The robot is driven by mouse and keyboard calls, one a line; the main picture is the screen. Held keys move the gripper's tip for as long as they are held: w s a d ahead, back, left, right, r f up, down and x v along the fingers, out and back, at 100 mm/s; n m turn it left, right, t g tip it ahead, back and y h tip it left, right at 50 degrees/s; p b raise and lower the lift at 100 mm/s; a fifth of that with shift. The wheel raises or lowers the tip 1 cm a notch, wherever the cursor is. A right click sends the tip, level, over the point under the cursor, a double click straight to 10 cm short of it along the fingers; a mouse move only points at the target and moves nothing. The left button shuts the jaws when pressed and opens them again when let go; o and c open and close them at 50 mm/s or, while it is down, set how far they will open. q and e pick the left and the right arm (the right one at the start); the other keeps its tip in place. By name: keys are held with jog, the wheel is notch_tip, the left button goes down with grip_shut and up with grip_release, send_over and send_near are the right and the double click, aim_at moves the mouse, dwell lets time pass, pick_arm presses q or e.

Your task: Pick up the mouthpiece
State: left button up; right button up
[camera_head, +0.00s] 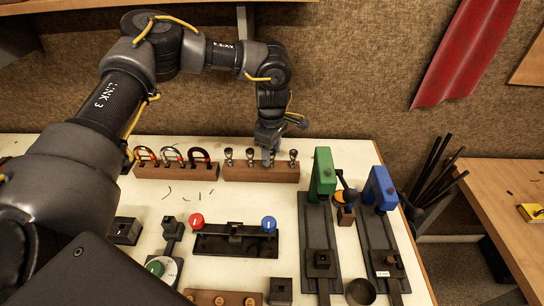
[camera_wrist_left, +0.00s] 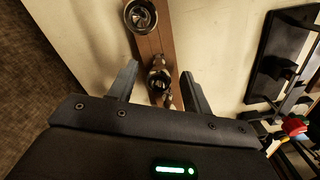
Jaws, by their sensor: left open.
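Several silver mouthpieces stand in a row in a brown wooden rack (camera_head: 262,174) at the back of the white table. A mouthpiece (camera_head: 250,156) shows left of my left gripper (camera_head: 268,156), which points down over the rack. In the left wrist view, my open left gripper (camera_wrist_left: 159,72) has one finger on each side of the rack (camera_wrist_left: 150,45). A mouthpiece (camera_wrist_left: 159,80) shows between the fingers, with no clear contact. Another mouthpiece (camera_wrist_left: 140,15) stands beyond them. In the head view, the gripper hides part of the row. My right gripper is out of view.
A wooden block (camera_head: 177,171) with red and silver horseshoe-shaped pieces stands left of the rack. A green-headed fixture (camera_head: 323,175) and a blue-headed fixture (camera_head: 380,190) stand to the right. A black stand with red and blue knobs (camera_head: 235,243) is in front.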

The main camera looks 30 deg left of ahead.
aim_at(272, 162)
pick_arm(q)
notch_tip(272, 162, down, 2)
jog(key=shift+w+f, duration=0.1)
jog(key=shift+f, duration=0.1)
jog(key=shift+c, duration=0.8)
grip_shut()
